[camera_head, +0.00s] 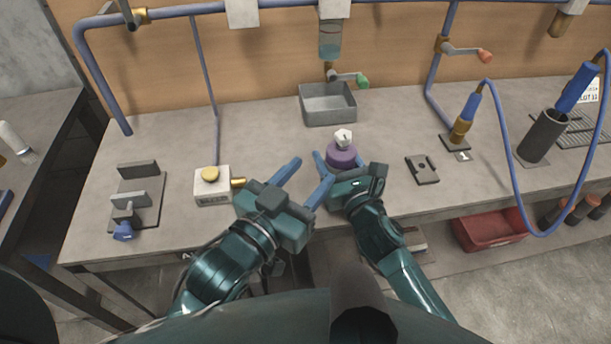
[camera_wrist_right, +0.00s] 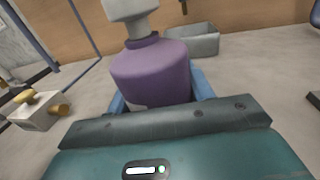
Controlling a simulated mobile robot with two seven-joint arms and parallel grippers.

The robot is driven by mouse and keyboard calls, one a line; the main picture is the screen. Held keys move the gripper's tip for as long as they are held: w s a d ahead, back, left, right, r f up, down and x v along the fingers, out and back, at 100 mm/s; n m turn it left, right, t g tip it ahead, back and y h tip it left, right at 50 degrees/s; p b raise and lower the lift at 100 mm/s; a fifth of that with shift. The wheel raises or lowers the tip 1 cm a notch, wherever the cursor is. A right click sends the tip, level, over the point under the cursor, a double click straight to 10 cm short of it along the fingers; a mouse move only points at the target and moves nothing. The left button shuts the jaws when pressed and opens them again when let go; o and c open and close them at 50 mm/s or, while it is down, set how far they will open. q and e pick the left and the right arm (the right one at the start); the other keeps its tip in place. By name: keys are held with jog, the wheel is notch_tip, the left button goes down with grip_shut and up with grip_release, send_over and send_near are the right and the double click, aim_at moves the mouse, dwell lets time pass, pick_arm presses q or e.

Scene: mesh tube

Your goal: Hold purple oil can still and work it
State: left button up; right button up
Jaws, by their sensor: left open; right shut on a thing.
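The purple oil can (camera_head: 341,155) stands upright near the middle of the bench, with a pale pump top (camera_head: 343,138) on it. It also fills the middle of the right wrist view (camera_wrist_right: 152,75). My right gripper (camera_head: 338,164) is shut on the can's body, with a blue finger on each side of it. Its fingers show low beside the can in the right wrist view (camera_wrist_right: 158,98). My left gripper (camera_head: 308,180) is open and empty, to the left of the can and apart from it. The can's lower front is hidden by my right gripper.
A grey tray (camera_head: 327,104) sits behind the can under a tap with a green handle (camera_head: 362,81). A white box with a yellow button (camera_head: 212,186) is left of my left gripper. A dark plate (camera_head: 422,169) lies to the right. A clamp (camera_head: 137,197) stands far left.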

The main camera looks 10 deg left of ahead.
jog(key=o, duration=1.2)
jog(key=shift+d, duration=0.1)
